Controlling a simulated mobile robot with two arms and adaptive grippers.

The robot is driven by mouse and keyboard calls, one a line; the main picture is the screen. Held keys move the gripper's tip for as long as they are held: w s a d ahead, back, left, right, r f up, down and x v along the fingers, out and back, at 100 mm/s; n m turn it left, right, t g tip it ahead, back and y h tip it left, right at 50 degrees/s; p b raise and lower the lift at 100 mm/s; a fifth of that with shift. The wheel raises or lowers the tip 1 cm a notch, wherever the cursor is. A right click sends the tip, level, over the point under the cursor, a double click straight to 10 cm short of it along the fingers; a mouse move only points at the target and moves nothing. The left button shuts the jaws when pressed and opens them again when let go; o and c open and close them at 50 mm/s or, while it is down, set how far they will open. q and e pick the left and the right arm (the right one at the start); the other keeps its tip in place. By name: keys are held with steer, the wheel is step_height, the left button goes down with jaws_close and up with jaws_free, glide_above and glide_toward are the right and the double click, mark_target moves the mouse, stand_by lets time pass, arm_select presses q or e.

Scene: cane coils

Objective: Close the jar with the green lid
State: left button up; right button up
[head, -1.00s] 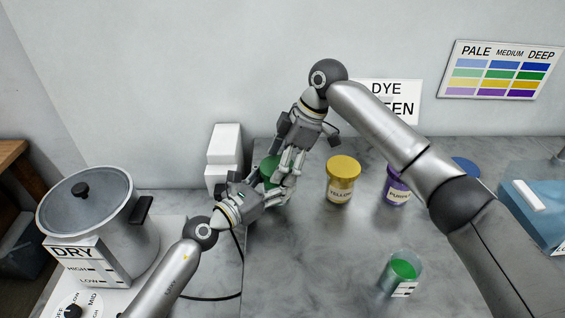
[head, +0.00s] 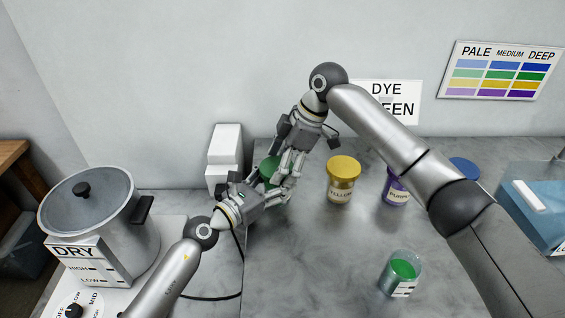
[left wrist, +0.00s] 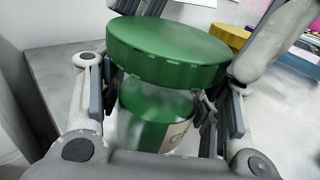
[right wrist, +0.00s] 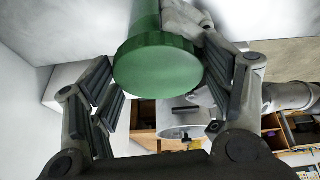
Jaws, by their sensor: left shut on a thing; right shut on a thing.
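The green lid (head: 267,172) sits over the mouth of the green dye jar (left wrist: 150,112) at the back left of the counter. In the left wrist view the lid (left wrist: 168,48) looks wider than the jar, and I cannot tell whether it is fully seated. My left gripper (head: 272,192) is shut on the jar's body, a finger on each side. My right gripper (head: 288,172) comes from above and is shut on the lid, which also shows between its fingers in the right wrist view (right wrist: 158,68). In the head view the fingers hide most of the jar.
A yellow-lidded jar (head: 342,178) stands to the right, then a purple jar (head: 395,188) partly behind my right arm. A glass of green dye (head: 402,272) stands in front. A pot (head: 100,215) is at left, white blocks (head: 224,155) behind. The front middle counter is clear.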

arm_select(q)
steer(key=shift+s+d+r, duration=0.15)
steer(key=shift+d+r, duration=0.05)
arm_select(e)
steer(key=shift+o, duration=0.2)
steer(key=shift+d+f, duration=0.1)
steer(key=shift+f, duration=0.55)
steer(key=o, duration=0.6)
arm_select(q)
steer(key=shift+a, duration=0.15)
steer(key=shift+w+f, duration=0.1)
steer(key=shift+w, duration=0.1)
arm_select(e)
steer(key=shift+r, duration=0.3)
steer(key=v, duration=0.4)
steer(key=shift+w, duration=0.1)
steer(key=c, duration=1.6)
arm_select(q)
steer(key=shift+s, duration=0.1)
arm_select(e)
steer(key=shift+o, duration=0.2)
steer(key=shift+a+f, duration=0.3)
steer(key=shift+f, duration=0.25)
